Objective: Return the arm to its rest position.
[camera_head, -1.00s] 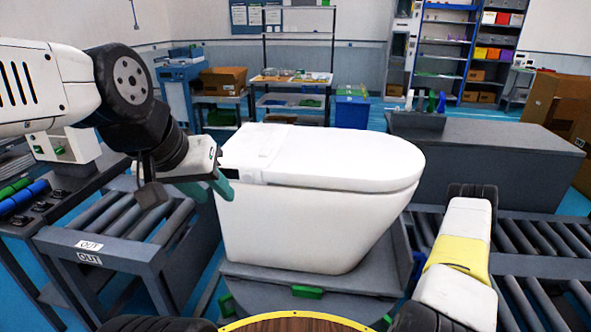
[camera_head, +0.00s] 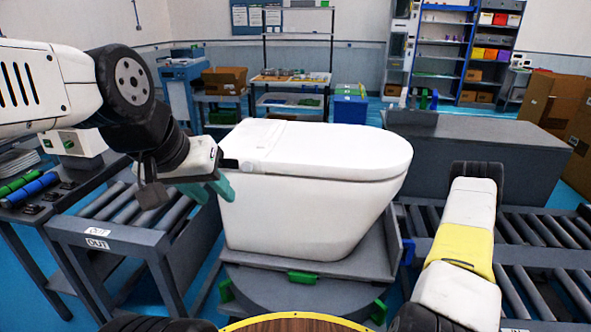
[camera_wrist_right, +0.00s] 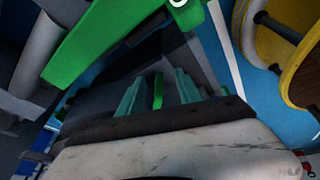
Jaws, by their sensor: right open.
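My left arm comes in from the left in the head view. Its gripper (camera_head: 207,190) has two teal fingers a little apart, with nothing seen between them. It appears beside the left rear end of a white toilet (camera_head: 300,215); I cannot tell whether it touches. My right arm (camera_head: 462,245), with a yellow band, reaches forward at the lower right, and its gripper is not visible there. In the right wrist view my right gripper (camera_wrist_right: 158,88) has its teal fingers apart and empty. A green bar (camera_wrist_right: 110,42) appears close beyond them.
The toilet stands on a grey platform (camera_head: 290,300) with green blocks. Roller conveyors flank it, left (camera_head: 120,218) and right (camera_head: 545,245). A grey bench (camera_head: 500,150) stands behind right. A tool table (camera_head: 35,205) is at far left. A round wooden top (camera_head: 295,325) is nearest me.

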